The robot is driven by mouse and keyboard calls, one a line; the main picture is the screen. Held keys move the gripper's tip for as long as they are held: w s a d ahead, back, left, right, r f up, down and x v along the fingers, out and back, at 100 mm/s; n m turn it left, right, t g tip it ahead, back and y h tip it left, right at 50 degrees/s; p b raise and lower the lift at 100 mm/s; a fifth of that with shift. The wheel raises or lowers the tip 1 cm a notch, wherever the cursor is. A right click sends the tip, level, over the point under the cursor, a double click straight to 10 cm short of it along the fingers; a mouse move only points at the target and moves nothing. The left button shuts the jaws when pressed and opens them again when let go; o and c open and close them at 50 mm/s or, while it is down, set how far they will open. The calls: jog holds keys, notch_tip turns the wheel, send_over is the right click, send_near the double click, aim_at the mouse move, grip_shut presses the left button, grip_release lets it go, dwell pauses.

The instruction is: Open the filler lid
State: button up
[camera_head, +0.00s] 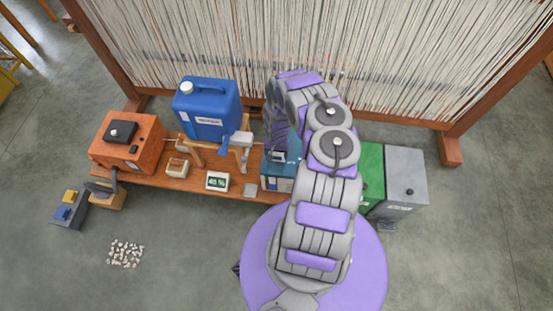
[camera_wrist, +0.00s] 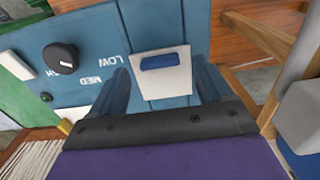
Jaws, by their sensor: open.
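In the wrist view a white square lid with a blue handle (camera_wrist: 160,62) sits on the face of a blue-teal box (camera_wrist: 100,20). The lid looks shut. My gripper (camera_wrist: 162,68) is open, with one dark finger on each side of the lid. I cannot tell whether the fingers touch it. A black knob (camera_wrist: 61,58) with LOW and MED marks is on the same box, left of the lid. In the head view the teal box (camera_head: 271,184) stands on the low bench, partly hidden by my arm, and the lid cannot be made out there.
A blue jug (camera_head: 206,112), an orange box (camera_head: 127,145) and a small display (camera_head: 217,181) are on the bench (camera_head: 165,180). Green (camera_head: 371,175) and grey bins (camera_head: 404,180) stand right of my arm. The loom (camera_head: 390,60) is behind. The left floor holds scattered pale bits (camera_head: 125,253).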

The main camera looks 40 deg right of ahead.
jog(key=shift+f+b, duration=0.5)
jog(key=shift+f, duration=0.85)
grip_shut()
